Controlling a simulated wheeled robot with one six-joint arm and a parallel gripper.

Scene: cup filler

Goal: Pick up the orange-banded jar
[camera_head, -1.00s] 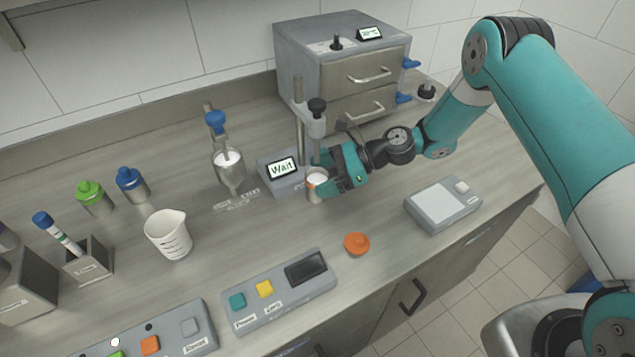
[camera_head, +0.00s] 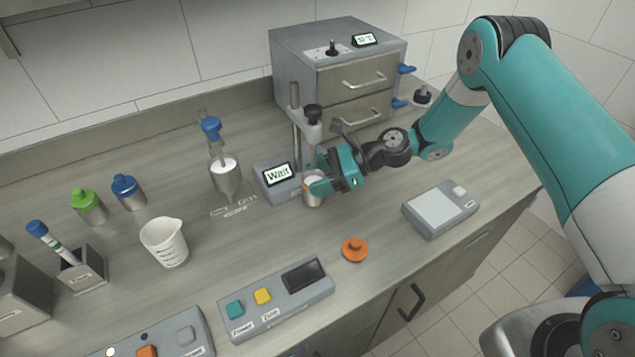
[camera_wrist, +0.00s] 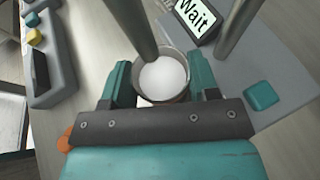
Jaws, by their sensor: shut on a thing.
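The orange-banded jar (camera_head: 314,201) is a small open metal cup with white contents, upright at the stand beside the "Wait" display (camera_head: 279,175). My gripper (camera_head: 318,187) is shut on the jar from the right, and its teal fingers hide most of the band in the head view. In the wrist view, the jar's white contents (camera_wrist: 163,77) show between the two fingers, one on each side. I cannot tell whether the jar's base touches the surface below.
The stand's vertical post (camera_head: 296,125) rises close behind the jar. An orange lid (camera_head: 355,249) lies on the counter in front. A grey scale (camera_head: 440,212) is to the right and a button panel (camera_head: 277,303) in front. A glass funnel vessel (camera_head: 226,178) stands left.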

